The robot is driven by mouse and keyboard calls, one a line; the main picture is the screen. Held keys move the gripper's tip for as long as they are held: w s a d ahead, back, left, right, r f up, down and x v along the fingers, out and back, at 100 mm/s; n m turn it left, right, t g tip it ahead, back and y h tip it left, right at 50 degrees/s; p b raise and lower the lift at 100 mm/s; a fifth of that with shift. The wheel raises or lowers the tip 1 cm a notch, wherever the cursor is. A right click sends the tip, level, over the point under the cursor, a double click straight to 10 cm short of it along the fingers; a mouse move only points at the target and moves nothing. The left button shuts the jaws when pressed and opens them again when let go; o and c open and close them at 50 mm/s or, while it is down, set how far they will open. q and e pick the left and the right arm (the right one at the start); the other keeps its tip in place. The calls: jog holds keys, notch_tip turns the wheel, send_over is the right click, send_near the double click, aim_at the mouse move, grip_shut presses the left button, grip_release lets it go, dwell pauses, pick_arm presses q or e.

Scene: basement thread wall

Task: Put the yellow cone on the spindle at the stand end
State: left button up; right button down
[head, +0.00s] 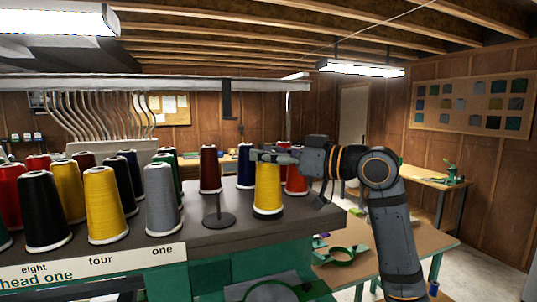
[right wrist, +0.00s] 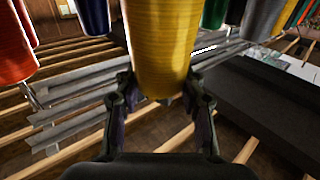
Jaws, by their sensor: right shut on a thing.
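My right gripper (head: 272,155) is shut around the upper end of a yellow cone (head: 268,192), which is upright near the right end of the dark stand top (head: 190,245). In the right wrist view the yellow cone (right wrist: 160,45) sits between the two fingers (right wrist: 160,105). I cannot tell whether its white-rimmed base touches the stand. An empty spindle (head: 218,207) with a round dark foot stands just left of the held cone. Other yellow cones (head: 103,205) stand further left. My left gripper is not in view.
A grey cone (head: 163,200) stands left of the empty spindle. Behind are a dark red cone (head: 210,170), a blue cone (head: 246,168) and a red cone (head: 296,178), close to the held cone.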

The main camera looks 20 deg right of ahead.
jog(key=shift+f, duration=0.15)
jog(key=shift+f, duration=0.15)
jog(key=c, duration=0.7)
grip_release()
jog(key=shift+v, duration=3.7)
